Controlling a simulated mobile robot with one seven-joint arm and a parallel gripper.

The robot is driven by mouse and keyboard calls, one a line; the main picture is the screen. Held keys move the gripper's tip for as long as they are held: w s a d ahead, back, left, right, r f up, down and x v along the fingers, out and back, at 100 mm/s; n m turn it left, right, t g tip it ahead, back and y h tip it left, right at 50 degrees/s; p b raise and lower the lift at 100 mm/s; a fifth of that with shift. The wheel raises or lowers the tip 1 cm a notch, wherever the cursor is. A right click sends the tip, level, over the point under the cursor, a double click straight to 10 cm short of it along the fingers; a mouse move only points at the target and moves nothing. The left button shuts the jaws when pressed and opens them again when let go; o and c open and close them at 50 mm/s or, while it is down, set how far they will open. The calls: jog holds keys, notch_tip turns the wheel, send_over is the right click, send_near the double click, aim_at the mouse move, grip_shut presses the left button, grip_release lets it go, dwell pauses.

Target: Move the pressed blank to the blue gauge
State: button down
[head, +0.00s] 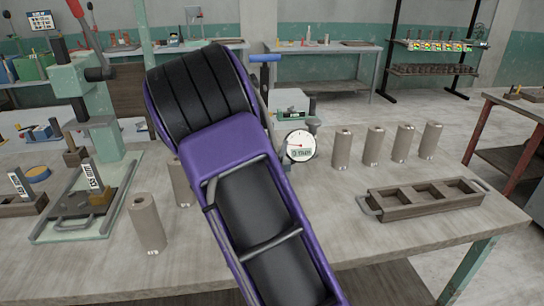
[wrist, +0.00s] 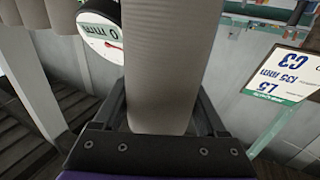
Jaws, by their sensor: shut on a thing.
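My gripper (wrist: 160,108) is shut on a beige cylindrical blank (wrist: 158,65), with one finger on each side of it in the wrist view. In the head view my arm hides the gripper and the held blank. A gauge with a round white dial (head: 300,146) stands just right of my arm, and a blue bar (head: 265,58) shows above it. The dial also shows at the upper left of the wrist view (wrist: 98,35), close beside the blank. I cannot tell whether the blank touches the gauge.
Several similar beige cylinders (head: 374,146) stand in a row right of the gauge. Another cylinder (head: 146,223) stands left of my arm, with one partly hidden behind it. A brown compartment tray (head: 395,209) lies at the right. A green press (head: 92,110) stands at the left.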

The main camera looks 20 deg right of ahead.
jog(key=shift+f, duration=1.3)
jog(key=shift+f+b, duration=0.15)
jog(key=shift+b, duration=0.15)
grip_release()
jog(key=v, duration=1.2)
jog(key=shift+p, duration=0.35)
